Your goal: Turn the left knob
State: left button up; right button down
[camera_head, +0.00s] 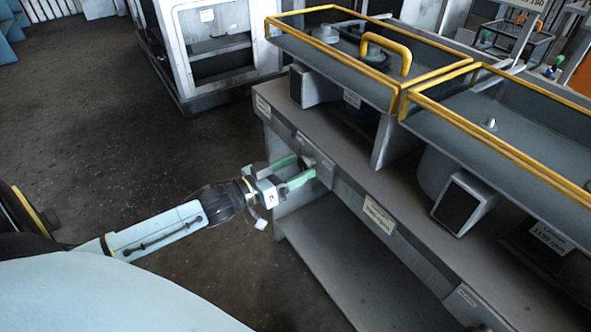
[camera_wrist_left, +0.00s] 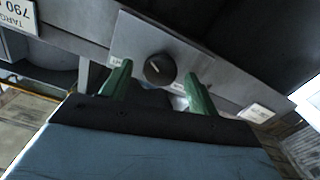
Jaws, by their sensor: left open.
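The left knob (camera_wrist_left: 159,69) is round and dark with a pale pointer line. It sits on a grey panel (camera_wrist_left: 147,40) on the front of the bench. In the head view the knob (camera_head: 308,162) is small, between or just beyond my fingertips. My left gripper (camera_head: 297,170) is open at the panel. In the left wrist view its two green fingers (camera_wrist_left: 158,88) stand on either side of the knob, apart from each other. I cannot tell whether they touch it. My right gripper is not in view.
The grey bench (camera_head: 413,240) runs to the lower right, with a lower shelf (camera_head: 330,275) under it. Yellow-rimmed trays (camera_head: 400,103) stand above it. A white label (camera_head: 379,214) is on the bench front. A pale cabinet (camera_head: 180,50) stands behind. The floor on the left is clear.

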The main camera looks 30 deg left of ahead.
pick_arm(q)
jog(key=shift+w+d, duration=0.1)
jog(key=shift+w, duration=0.15)
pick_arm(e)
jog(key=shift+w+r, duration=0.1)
pick_arm(q)
jog(key=c, duration=1)
jog(key=shift+o, duration=0.2)
jog(key=m+p, duration=0.3)
jog(key=m, duration=0.1)
jog(key=shift+r, duration=0.1)
jog(key=shift+m, duration=0.5)
jog(key=shift+m+p, duration=0.65)
jog(key=shift+m, duration=0.45)
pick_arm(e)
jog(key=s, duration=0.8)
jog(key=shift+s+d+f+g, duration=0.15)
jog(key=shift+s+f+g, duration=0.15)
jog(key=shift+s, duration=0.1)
pick_arm(q)
jog(key=o, duration=1)
jog(key=shift+c, duration=0.2)
